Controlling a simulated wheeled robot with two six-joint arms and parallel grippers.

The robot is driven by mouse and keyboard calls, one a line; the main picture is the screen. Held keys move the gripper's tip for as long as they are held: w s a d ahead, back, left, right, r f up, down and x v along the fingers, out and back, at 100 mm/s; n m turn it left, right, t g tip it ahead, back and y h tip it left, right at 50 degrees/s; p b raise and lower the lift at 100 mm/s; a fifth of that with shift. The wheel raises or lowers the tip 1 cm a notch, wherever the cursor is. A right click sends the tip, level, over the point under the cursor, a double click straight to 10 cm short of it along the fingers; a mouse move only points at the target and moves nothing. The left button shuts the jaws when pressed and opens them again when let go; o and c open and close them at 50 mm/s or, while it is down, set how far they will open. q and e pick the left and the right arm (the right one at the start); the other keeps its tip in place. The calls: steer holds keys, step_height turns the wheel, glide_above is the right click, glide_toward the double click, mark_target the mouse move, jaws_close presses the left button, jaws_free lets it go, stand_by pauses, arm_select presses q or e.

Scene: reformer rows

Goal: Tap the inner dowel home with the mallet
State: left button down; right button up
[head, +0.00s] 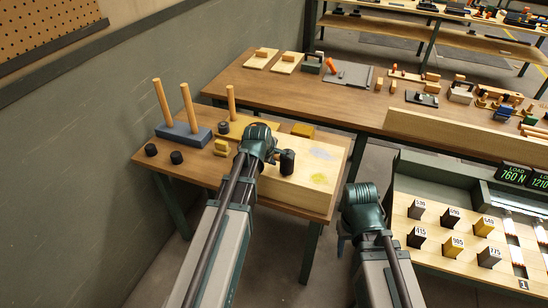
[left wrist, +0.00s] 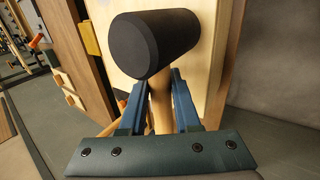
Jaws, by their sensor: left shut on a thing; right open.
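A blue block (head: 183,134) on the small table bears two tall wooden dowels, the left one (head: 162,103) and the right one (head: 188,107), both upright. A third upright dowel (head: 231,102) stands further right by a yellow board. My left gripper (head: 273,156) is shut on the mallet, whose black head (head: 287,162) is over the pale wooden block, right of the dowels. In the left wrist view the mallet's dark cylindrical head (left wrist: 155,42) is beyond the fingers, with its wooden handle (left wrist: 160,108) between them. My right gripper (head: 343,240) is open, low, right of the small table; its fingers are mostly hidden.
The small table also has black round pieces (head: 176,157), a small yellow block (head: 221,148) and a large pale block (head: 310,182). A long bench (head: 300,94) with fixtures stands behind. A tray of labelled blocks (head: 450,262) is at right. The wall borders the left.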

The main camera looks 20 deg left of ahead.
arm_select(q)
steer(key=shift+r+p, duration=2.05)
steer(key=shift+r, duration=0.1)
steer(key=shift+f, duration=0.1)
steer(key=shift+f+b, duration=0.2)
steer(key=shift+b, duration=0.1)
steer(key=shift+f, duration=0.1)
step_height(320, 180, down, 5)
steer(key=b, duration=0.5)
steer(key=shift+r+p, duration=2.25)
steer(key=shift+r, duration=0.15)
